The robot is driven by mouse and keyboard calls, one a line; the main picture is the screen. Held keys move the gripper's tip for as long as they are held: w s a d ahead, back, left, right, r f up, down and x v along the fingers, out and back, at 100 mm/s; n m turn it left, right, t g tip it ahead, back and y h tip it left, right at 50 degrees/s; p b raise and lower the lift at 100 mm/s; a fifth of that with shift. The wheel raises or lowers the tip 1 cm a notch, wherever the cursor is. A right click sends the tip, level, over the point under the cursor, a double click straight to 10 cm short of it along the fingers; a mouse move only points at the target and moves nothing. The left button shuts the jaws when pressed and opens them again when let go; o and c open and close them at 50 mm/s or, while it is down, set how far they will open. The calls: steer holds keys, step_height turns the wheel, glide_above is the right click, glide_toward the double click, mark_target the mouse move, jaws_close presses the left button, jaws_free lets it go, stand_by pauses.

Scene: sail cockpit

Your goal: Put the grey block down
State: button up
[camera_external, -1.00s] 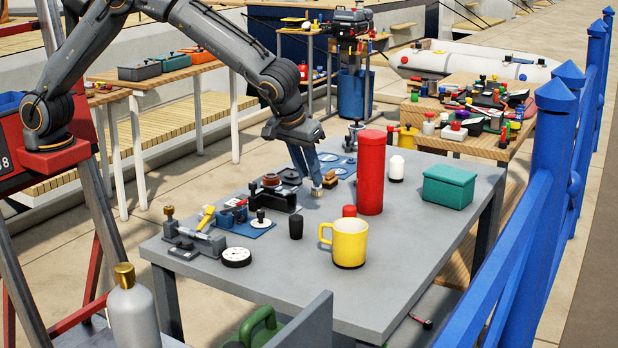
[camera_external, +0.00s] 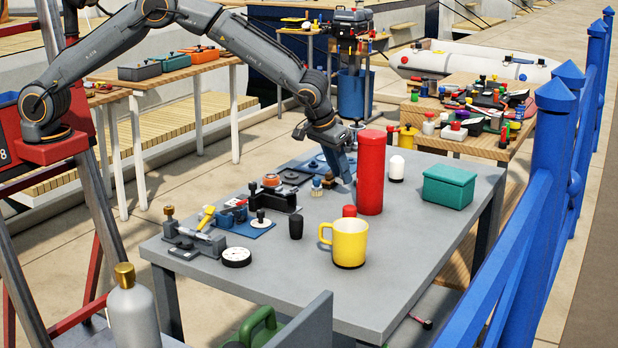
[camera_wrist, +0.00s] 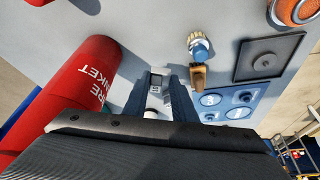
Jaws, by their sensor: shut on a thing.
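My gripper (camera_external: 344,180) reaches down over the far part of the grey table (camera_external: 290,262), just left of the tall red cylinder (camera_external: 370,175). In the wrist view, my gripper (camera_wrist: 155,80) is shut on a small grey block (camera_wrist: 155,84), seen between the fingertips. I cannot make out the block in the external view, and I cannot tell whether it touches the table. The red cylinder, lettered as a blanket holder, lies close on the left in the wrist view (camera_wrist: 75,85).
A small brush (camera_wrist: 200,48) and a blue mat with round marks (camera_wrist: 228,100) are right of my gripper in the wrist view. A dark square plate (camera_wrist: 270,58) lies beyond them. A yellow mug (camera_external: 349,243) and a green box (camera_external: 449,187) stand elsewhere on the table.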

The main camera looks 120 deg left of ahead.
mark_target(339, 181)
steer(key=shift+f+p, duration=0.6)
steer(key=shift+f, duration=1.25)
steer(key=shift+f, duration=0.15)
steer(key=o, duration=1)
steer(key=shift+r, duration=0.3)
steer(key=b+v, duration=0.4)
steer(key=v, duration=0.7)
steer(key=shift+s+d+r, duration=0.1)
steer(key=shift+d+r, duration=0.2)
